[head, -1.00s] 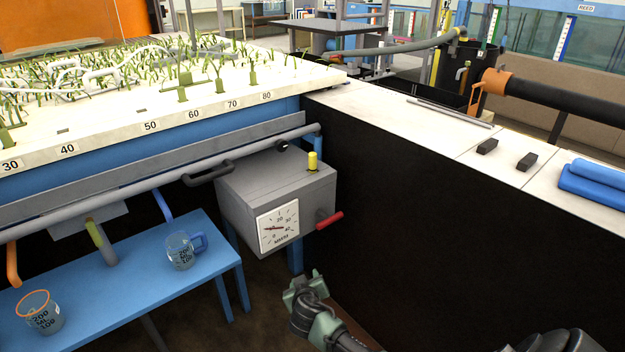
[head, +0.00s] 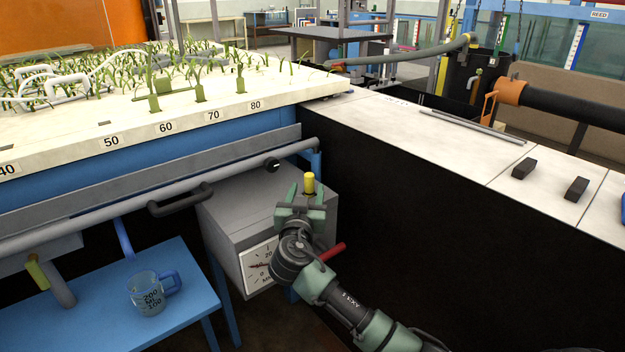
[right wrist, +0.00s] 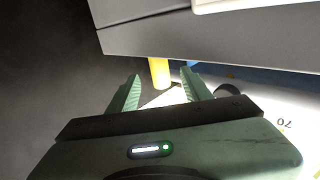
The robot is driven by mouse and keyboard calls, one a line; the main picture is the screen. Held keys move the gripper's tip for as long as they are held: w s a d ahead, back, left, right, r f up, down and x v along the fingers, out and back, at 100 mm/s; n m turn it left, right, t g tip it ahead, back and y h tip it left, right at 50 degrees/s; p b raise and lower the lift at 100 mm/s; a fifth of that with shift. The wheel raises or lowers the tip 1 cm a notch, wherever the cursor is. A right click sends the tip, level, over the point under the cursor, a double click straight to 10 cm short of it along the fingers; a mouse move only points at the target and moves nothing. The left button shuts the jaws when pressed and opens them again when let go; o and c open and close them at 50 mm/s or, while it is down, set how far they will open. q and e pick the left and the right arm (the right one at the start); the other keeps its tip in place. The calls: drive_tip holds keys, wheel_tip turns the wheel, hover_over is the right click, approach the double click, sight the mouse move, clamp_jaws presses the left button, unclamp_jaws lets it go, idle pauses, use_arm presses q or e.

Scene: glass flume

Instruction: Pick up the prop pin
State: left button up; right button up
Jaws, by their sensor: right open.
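The prop pin, which I take to be the short yellow pin (head: 309,183), stands upright on top of the grey gauge box (head: 232,208). My right gripper (head: 307,194) is open at the top of the box, with its fingers pointing at the pin. In the right wrist view the yellow pin (right wrist: 160,72) appears in the gap between the two green fingertips (right wrist: 160,76), touching neither. How deep it lies between them I cannot tell. The pin's foot is partly hidden in the head view. My left gripper is not in view.
A red handle (head: 333,252) sticks out of the box beside my right arm. A grey pipe (head: 110,208) runs along the flume bed. A blue bench (head: 185,318) carries a measuring jug (head: 147,295). A black wall (head: 420,220) stands to the right.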

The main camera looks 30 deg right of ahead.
sight(308, 182)
drive_tip(key=shift+r+x, duration=0.15)
drive_tip(key=shift+x, duration=0.65)
drive_tip(key=shift+r+x, duration=0.15)
drive_tip(key=shift+x, duration=0.6)
drive_tip(key=x, duration=0.4)
drive_tip(key=shift+w+d+f, duration=0.2)
drive_tip(key=shift+w+d, duration=0.05)
drive_tip(key=shift+w, duration=0.05)
clamp_jaws()
